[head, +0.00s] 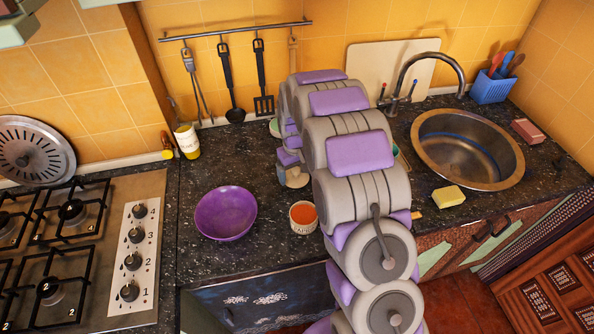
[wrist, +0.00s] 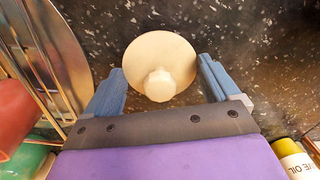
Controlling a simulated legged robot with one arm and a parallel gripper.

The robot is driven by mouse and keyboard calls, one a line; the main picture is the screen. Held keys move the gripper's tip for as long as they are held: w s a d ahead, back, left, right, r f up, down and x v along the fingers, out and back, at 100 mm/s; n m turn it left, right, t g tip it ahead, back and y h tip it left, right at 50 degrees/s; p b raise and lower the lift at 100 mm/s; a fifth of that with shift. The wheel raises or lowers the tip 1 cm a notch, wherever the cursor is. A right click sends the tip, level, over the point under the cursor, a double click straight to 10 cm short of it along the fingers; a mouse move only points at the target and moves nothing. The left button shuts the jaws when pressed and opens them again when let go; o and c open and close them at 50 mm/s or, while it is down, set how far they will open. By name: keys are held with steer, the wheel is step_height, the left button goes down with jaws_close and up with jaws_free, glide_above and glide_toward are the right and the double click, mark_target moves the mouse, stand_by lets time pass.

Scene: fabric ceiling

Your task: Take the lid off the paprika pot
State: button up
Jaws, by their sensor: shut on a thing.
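The paprika pot (head: 303,219) stands upright on the dark counter, a small cream pot with a partly readable label. Its top is uncovered and orange-red contents show. In the wrist view, a round cream lid (wrist: 160,52) with a knob faces the camera between the two blue fingers of my gripper (wrist: 161,68). The gripper is shut on the lid, with a finger at either side of it. Dark speckled counter shows behind the lid.
A purple bowl (head: 226,213) sits left of the pot, with the gas hob (head: 135,245) further left. A sink (head: 467,150) and a yellow sponge (head: 448,196) are at right. An oil bottle (wrist: 294,158) is at the wrist view's lower right. Counter behind the bowl is clear.

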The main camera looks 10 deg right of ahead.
steer(key=shift+a+f, duration=0.25)
steer(key=shift+a, duration=0.1)
steer(key=shift+d+f, duration=0.2)
steer(key=shift+d, duration=0.25)
steer(key=o, duration=0.8)
steer(key=shift+c, duration=0.2)
steer(key=shift+a, duration=0.15)
steer(key=shift+a, duration=0.15)
steer(key=shift+d+r+p, duration=0.2)
steer(key=shift+r+p, duration=0.25)
steer(key=shift+r, duration=0.55)
steer(key=shift+a+r+p, duration=0.1)
steer(key=shift+r+p, duration=0.8)
steer(key=shift+r, duration=1.55)
